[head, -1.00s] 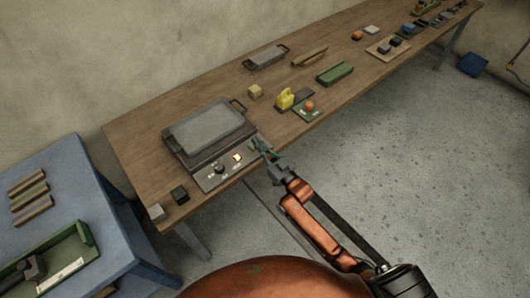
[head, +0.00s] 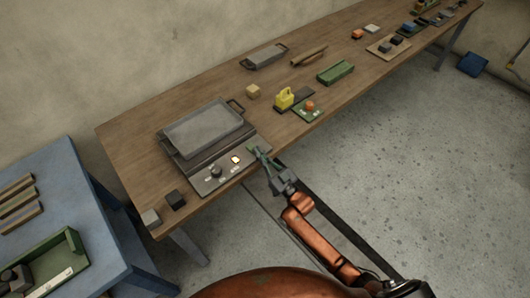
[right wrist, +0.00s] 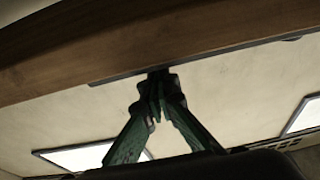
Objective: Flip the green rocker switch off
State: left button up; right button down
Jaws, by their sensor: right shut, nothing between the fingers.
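The grey appliance (head: 205,133) with a flat plate on top sits at the left end of the wooden bench. Its front panel (head: 209,184) carries a dark knob (head: 216,172) and a small lit switch (head: 235,159) that glows white-orange. I cannot make out a green rocker; the right end of the panel is partly behind my gripper. My right gripper (head: 254,151) is shut and empty, its green fingertips at the panel's right end, right of the lit switch. I cannot tell whether they touch it. In the right wrist view the fingertips (right wrist: 158,80) meet below the bench edge (right wrist: 150,45).
A yellow block-like item (head: 285,98), a green board with an orange button (head: 309,106) and a green tray (head: 335,72) lie farther along the bench. A blue table (head: 75,205) stands left.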

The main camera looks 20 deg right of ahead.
jog(key=shift+a+f, duration=0.1)
jog(key=shift+f, duration=0.15)
jog(key=shift+r, duration=0.1)
jog(key=r+p, duration=0.3)
jog(key=r, duration=0.1)
jog(key=shift+s+r+p, duration=0.1)
jog(key=shift+s+p, duration=0.1)
jog(key=shift+p, duration=0.2)
pick_arm(q)
jog(key=w+r, duration=0.2)
jog(key=r, duration=0.1)
jog(key=shift+w, duration=0.1)
pick_arm(e)
jog(key=f+v, duration=0.2)
jog(key=v, duration=0.8)
jog(key=shift+w, duration=0.3)
jog(key=shift+f, duration=0.1)
